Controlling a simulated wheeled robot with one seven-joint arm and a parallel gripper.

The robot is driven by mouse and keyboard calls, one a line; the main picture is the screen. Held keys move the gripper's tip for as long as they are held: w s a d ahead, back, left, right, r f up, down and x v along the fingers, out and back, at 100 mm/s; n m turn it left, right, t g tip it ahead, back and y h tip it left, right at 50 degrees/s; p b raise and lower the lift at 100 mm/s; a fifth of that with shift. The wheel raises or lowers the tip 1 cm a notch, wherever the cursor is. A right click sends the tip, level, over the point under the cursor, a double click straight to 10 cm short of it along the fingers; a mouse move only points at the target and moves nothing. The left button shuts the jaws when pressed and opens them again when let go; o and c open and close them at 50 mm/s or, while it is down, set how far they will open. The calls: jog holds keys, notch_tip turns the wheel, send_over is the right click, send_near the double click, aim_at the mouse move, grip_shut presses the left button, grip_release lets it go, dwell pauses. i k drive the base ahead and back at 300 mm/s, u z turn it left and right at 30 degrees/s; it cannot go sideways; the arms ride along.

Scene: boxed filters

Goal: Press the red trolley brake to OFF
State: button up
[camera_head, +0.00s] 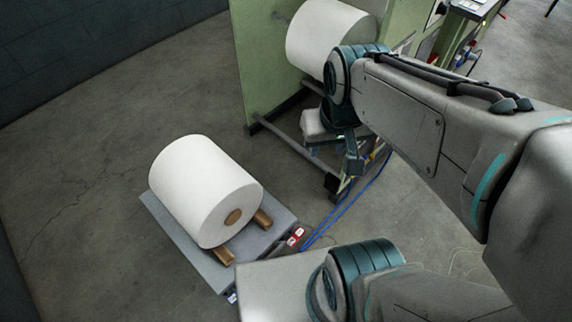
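The red trolley brake (295,236) shows as a small red and white piece at the right corner of the low grey trolley (282,215). Its ON or OFF setting is too small to read. A large white roll (198,185) with a brown core lies on the trolley between wooden blocks. My gripper (353,163) hangs from my arm up and to the right of the brake, clearly apart from it in the picture. It is small and dark, partly lost against the machine; I cannot tell whether it is open or shut.
A green machine (262,60) holding another white roll (325,35) stands at the top. Blue lines (350,208) run along the floor right of the trolley. My arm covers much of the right side. The grey floor (80,170) to the left is clear.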

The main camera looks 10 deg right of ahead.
aim_at(295, 236)
jog(key=u, duration=1.45)
jog(key=k, duration=0.9)
jog(key=z, duration=1.4)
